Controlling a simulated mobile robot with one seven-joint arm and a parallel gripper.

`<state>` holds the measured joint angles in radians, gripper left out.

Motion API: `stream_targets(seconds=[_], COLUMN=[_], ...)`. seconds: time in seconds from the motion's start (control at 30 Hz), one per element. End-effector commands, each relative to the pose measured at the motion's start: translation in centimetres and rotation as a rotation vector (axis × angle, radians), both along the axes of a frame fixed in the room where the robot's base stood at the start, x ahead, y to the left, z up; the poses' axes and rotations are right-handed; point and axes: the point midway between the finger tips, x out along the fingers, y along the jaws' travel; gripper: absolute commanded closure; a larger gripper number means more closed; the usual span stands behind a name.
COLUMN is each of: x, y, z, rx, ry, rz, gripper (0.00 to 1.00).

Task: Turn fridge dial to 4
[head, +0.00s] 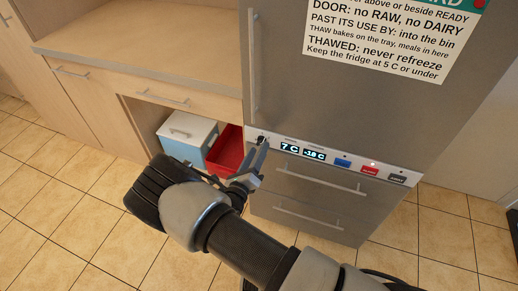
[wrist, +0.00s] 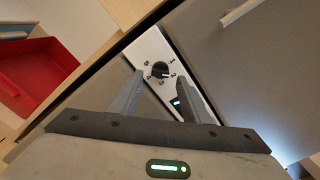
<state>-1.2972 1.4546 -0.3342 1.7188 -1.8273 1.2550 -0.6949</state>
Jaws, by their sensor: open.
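The fridge dial (wrist: 160,69) is a small round black knob on the white control strip (wrist: 147,45), with small numerals around it. In the wrist view it sits ahead of my fingers, roughly between their tips. The numerals are too small to tell which one its pointer marks. In the head view the dial (head: 261,139) shows at the strip's left end, just beyond my fingertips. My gripper (head: 257,160) is open and empty; its two fingers (wrist: 157,84) point at the strip on either side of the dial. I cannot tell whether a finger touches it.
The strip also holds displays reading 7 C (head: 289,147) and -18 C (head: 314,155), and blue (head: 343,162), red (head: 370,169) and dark (head: 397,177) buttons. Drawers with bar handles (head: 321,178) lie below. A red bin (head: 225,148) and a blue-white box (head: 187,136) stand left.

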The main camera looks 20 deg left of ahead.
Motion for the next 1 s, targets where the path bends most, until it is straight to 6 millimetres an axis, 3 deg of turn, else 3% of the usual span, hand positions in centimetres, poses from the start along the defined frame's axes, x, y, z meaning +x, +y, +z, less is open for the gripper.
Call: stream_targets(seconds=[0.2, 0.5, 0.77, 1.0], x=[1.9, 2.2, 2.1, 2.1], y=[-0.1, -0.2, -0.2, -0.2], z=[0.0, 0.0, 0.0, 0.0], rx=[0.000, 0.000, 0.000, 0.020], ry=[0.000, 0.001, 0.001, -0.001], rz=[0.000, -0.001, -0.001, -0.001], gripper=[0.57, 0.57, 0.98, 0.98])
